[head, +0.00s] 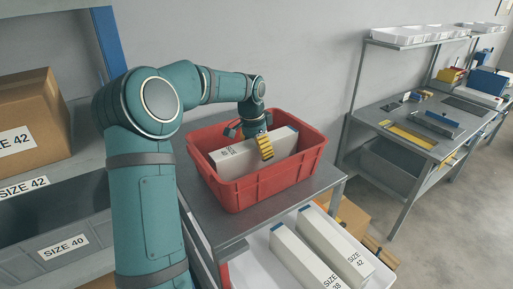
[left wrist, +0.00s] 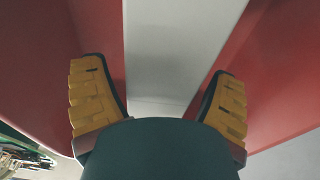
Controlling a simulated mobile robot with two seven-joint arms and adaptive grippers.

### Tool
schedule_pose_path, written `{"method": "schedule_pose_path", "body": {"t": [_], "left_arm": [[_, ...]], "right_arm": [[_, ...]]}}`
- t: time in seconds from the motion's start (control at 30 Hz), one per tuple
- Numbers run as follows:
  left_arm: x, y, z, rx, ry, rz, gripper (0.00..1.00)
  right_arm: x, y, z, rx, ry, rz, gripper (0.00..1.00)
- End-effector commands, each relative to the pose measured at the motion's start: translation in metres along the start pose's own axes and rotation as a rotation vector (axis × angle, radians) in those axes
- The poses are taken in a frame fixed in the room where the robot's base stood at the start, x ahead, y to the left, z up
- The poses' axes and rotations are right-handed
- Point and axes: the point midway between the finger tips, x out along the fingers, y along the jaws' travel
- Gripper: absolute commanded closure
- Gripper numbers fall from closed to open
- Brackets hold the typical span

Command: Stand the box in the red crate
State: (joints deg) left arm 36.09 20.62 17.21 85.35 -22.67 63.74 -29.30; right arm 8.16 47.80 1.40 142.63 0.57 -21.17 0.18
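The long white box (head: 236,158) is inside the red crate (head: 264,190), standing on a long narrow side and running lengthwise between the crate's walls. A dark label shows near its left end and a blue patch at its right end. My left gripper (head: 263,147) is over the box's middle, with one yellow finger in front of its near face. In the left wrist view the two fingers (left wrist: 160,95) straddle the white box (left wrist: 168,55). Narrow red gaps show between fingers and box, so the gripper looks open around it. The far finger is hidden in the head view.
The crate stands on a grey table (head: 215,225). Below it, a white tray (head: 240,270) holds two more white boxes, SIZE 38 (head: 296,258) and SIZE 42 (head: 338,245). Shelving with a cardboard carton (head: 30,115) and a grey bin (head: 60,232) is left. A workbench (head: 415,125) stands right.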

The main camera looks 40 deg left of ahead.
Motion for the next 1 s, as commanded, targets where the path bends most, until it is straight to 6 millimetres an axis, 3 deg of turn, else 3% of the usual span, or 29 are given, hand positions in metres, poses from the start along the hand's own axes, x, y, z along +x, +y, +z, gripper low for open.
{"method": "schedule_pose_path", "body": {"t": [0.37, 0.8, 1.0], "left_arm": [[-0.008, 0.000, -0.001, 0.000, 0.002, -0.002, 0.15], [-0.090, 0.000, -0.001, 0.000, 0.003, -0.003, 0.15], [-0.115, 0.000, -0.001, 0.000, 0.001, -0.002, 0.15]], "right_arm": [[-0.002, -0.001, 0.000, 0.000, 0.000, 0.000, 0.53], [-0.011, -0.004, -0.001, 0.000, 0.000, -0.002, 0.53], [-0.014, -0.005, -0.002, 0.000, 0.000, -0.003, 0.53]]}}
